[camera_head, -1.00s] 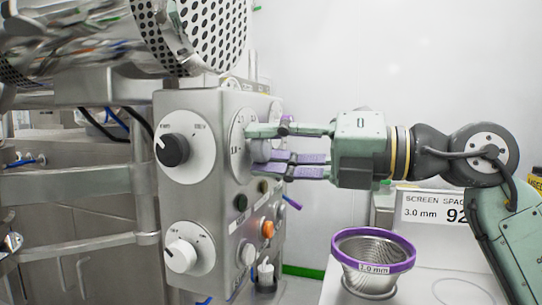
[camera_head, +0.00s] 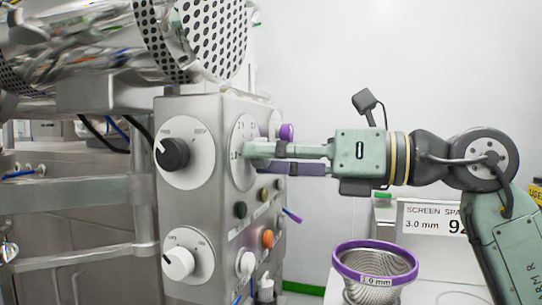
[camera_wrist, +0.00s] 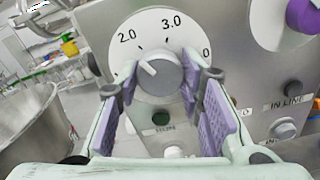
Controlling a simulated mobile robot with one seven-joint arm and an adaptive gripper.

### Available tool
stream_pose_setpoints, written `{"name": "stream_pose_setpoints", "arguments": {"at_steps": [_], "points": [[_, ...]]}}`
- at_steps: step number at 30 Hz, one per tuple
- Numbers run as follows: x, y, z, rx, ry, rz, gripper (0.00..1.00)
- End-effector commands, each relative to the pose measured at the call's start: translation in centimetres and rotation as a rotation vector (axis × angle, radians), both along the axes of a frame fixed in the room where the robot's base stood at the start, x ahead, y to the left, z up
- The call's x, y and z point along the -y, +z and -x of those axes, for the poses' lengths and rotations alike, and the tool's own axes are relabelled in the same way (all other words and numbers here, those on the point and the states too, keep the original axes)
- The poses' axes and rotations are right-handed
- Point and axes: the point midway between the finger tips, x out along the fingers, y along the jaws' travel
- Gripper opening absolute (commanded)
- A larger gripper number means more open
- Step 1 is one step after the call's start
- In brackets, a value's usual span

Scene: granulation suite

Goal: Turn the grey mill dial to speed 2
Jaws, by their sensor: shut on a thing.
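The grey mill dial (camera_wrist: 160,73) sits on a round white scale plate (camera_wrist: 127,62) marked 2.0 and 3.0 at its top. Its white pointer line points up and left, near the 2.0 tick and seemingly a little left of it. My gripper (camera_wrist: 157,84) is shut on the dial, one purple-padded finger on each side. In the head view my gripper (camera_head: 252,156) reaches in from the right against the scale plate (camera_head: 243,124), and its fingers hide the dial.
The steel panel (camera_head: 205,210) also carries a black knob (camera_head: 174,153), a white knob (camera_head: 179,262), an orange button (camera_head: 267,239) and a purple knob (camera_head: 287,131). A purple-rimmed sieve (camera_head: 375,275) stands at the lower right. The space above my gripper is clear.

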Motion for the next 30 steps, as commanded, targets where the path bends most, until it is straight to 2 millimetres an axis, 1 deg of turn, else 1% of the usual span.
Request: {"name": "stream_pose_setpoints", "arguments": {"at_steps": [16, 17, 25, 30], "points": [[-0.06, -0.16, 0.04, 0.020, 0.002, 0.011, 0.06], [-0.06, -0.16, 0.04, 0.020, 0.002, 0.011, 0.36], [-0.03, -0.09, 0.02, 0.021, 0.001, 0.009, 0.54], [-0.01, -0.06, 0.01, 0.021, 0.001, 0.009, 0.55]]}}
